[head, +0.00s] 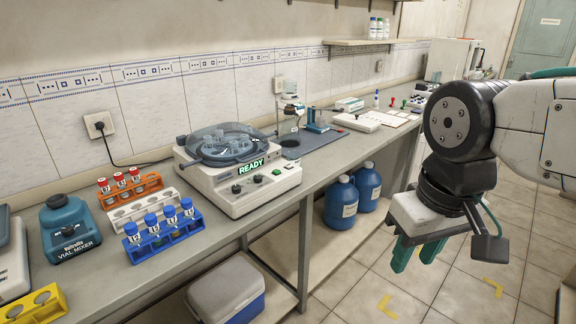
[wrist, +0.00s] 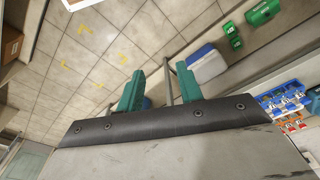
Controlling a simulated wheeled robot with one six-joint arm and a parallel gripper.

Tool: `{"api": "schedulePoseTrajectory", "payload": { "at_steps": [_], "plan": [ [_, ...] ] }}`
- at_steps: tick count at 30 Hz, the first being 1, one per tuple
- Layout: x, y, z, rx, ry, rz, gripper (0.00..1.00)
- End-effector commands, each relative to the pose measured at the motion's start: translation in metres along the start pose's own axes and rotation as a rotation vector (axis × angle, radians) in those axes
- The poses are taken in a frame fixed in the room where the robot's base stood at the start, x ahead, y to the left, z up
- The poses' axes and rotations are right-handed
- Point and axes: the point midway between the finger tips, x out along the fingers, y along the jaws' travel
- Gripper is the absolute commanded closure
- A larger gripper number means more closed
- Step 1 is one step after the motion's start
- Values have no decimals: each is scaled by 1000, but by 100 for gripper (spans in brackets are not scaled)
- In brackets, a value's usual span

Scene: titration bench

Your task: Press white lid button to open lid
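The white bench machine (head: 240,190) stands on the bench with a green READY display (head: 251,166) on its front. Its clear, smoky lid (head: 222,140) is down over a round chamber with several cups showing through. Small controls (head: 262,180) sit on the front panel; the white lid button is too small to tell apart. My gripper (head: 413,264) hangs in the air to the right of the bench, well away from the machine, with its green fingers pointing down. In the wrist view the fingers (wrist: 160,70) are apart with nothing between them.
Left of the machine stand an orange rack (head: 130,190), a white rack, a blue vial rack (head: 164,236) and a vial mixer (head: 68,228). Blue jugs (head: 341,202) and a cooler (head: 226,292) are under the bench. The tiled floor (head: 450,290) beside the bench is clear.

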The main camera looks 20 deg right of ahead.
Motion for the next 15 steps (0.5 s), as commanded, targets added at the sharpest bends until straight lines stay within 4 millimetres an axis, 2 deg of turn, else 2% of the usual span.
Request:
{"api": "schedulePoseTrajectory", "payload": {
  "at_steps": [1,5,15],
  "plan": [
    [0,0,0,0,0,0,64],
    [0,0,0,0,0,0,100],
    [0,0,0,0,0,0,100]
  ]
}}
